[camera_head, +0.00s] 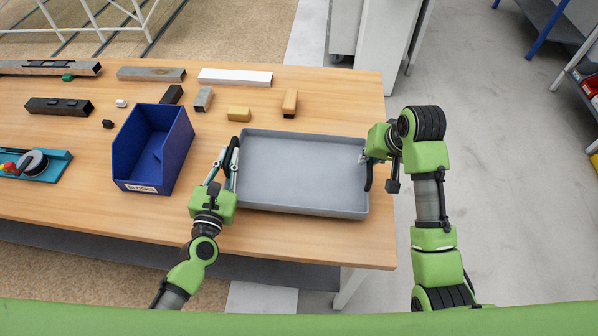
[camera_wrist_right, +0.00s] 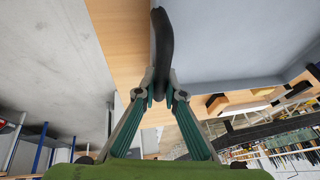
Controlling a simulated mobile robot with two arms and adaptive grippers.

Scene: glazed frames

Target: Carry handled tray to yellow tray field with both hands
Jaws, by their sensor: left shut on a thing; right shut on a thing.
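The grey handled tray (camera_head: 300,172) is level above or on the right part of the wooden table; I cannot tell whether it touches the top. It looks empty. My left gripper (camera_head: 230,168) is shut on the black handle at its left end. My right gripper (camera_head: 367,160) is shut on the black handle at its right end. In the right wrist view the fingertips (camera_wrist_right: 158,92) close around the right black handle (camera_wrist_right: 163,45), beside the tray wall (camera_wrist_right: 230,40). No yellow tray field shows in these views.
A blue bin (camera_head: 130,155) stands on the table (camera_head: 75,205) left of the tray. Loose bars and blocks, including a yellow block (camera_head: 239,113) and an orange-brown block (camera_head: 290,103), lie behind. Open grey floor (camera_head: 500,200) lies right of the table.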

